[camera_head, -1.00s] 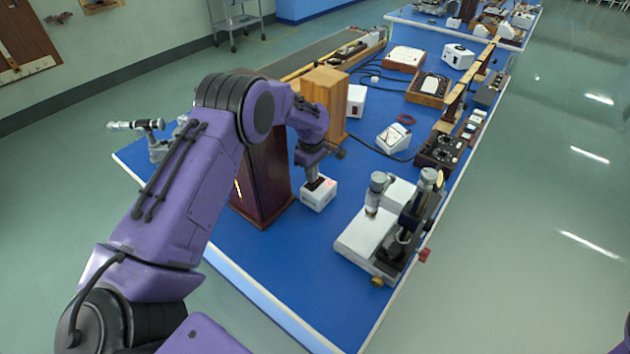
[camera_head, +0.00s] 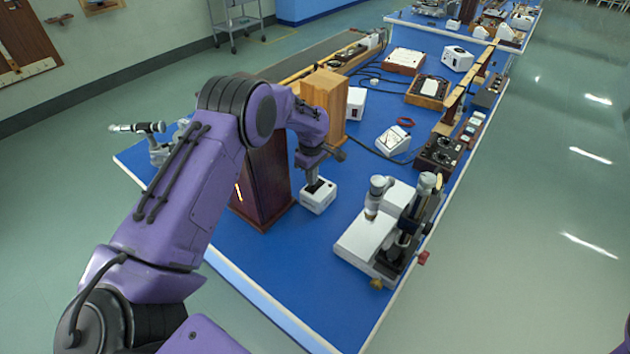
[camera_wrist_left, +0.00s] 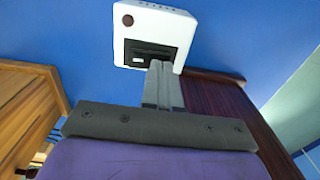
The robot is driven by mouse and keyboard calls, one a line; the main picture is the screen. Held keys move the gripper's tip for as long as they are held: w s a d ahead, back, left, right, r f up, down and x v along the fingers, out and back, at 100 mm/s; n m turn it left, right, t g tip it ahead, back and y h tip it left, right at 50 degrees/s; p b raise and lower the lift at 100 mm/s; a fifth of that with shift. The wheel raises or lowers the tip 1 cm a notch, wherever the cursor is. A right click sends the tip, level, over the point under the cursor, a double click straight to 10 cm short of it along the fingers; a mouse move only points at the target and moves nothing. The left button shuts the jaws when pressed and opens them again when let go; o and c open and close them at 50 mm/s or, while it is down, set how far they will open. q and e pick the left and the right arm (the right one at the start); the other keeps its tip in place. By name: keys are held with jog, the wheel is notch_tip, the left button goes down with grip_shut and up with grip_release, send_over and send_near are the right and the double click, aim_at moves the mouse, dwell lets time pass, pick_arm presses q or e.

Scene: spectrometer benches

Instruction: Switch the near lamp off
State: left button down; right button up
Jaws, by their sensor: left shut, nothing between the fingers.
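A white switch box (camera_head: 318,199) stands on the blue bench beside a tall dark wooden housing (camera_head: 264,185). The housing has a narrow bright slit in its left face. My left gripper (camera_head: 314,186) is shut and empty, pointing down at the top of the white box. In the left wrist view the shut fingers (camera_wrist_left: 158,72) reach the black rocker switch (camera_wrist_left: 150,54) on the white box (camera_wrist_left: 183,27). Whether they touch it or hover just above is hard to tell. A round indicator (camera_wrist_left: 128,20) on the box looks dark red and unlit. My right gripper is out of view.
A light wooden box (camera_head: 327,97) stands just behind the left wrist. A grey-white instrument with upright tubes (camera_head: 366,236) stands to the right near the bench edge. Bare blue bench (camera_head: 290,258) lies in front of the white box.

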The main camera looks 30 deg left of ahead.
pick_arm(q)
notch_tip(320, 180, up, 4)
jog(key=p, duration=0.3)
jog(key=shift+r, duration=0.9)
jog(key=shift+f, duration=0.1)
